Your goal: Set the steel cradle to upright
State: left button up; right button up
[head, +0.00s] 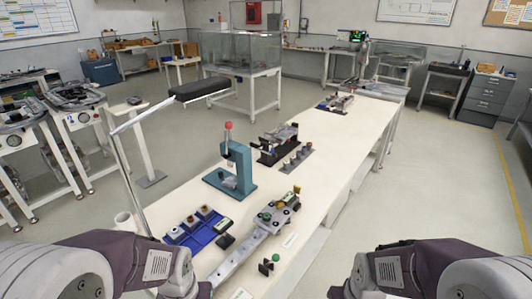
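I cannot tell for sure which part is the steel cradle. A grey metal fixture (275,215) with a green knob and a yellow part sits at the end of a long grey rail on the white bench, near the front. Another grey and black metal mechanism (280,143) stands farther back, behind the teal press. Either may hold the cradle; its tilt is too small to read. My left arm comes in at the lower left and my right arm at the lower right. Both grippers are outside the picture.
The long white bench (335,150) runs away from me. A teal press (241,170) with a red knob, a blue tray (192,235) of small parts and a small black stand with a green knob (267,264) are on it. The bench's middle right is clear.

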aim_at(273, 139)
jog(key=i+l+u, duration=0.2)
jog(key=l, duration=0.25)
jog(key=i+l+u, duration=0.15)
jog(key=l, duration=0.3)
jog(key=i+l+u, duration=0.2)
jog(key=l, duration=0.25)
jog(key=l+u, duration=0.15)
jog(key=l, duration=0.35)
jog(key=i+l+u, duration=0.15)
jog(key=l, duration=0.2)
jog(key=i+l+u, duration=0.1)
jog(key=l, duration=0.3)
jog(key=i+l+u, duration=0.15)
jog(key=l, duration=0.2)
jog(key=i+j, duration=0.25)
jog(key=i, duration=0.2)
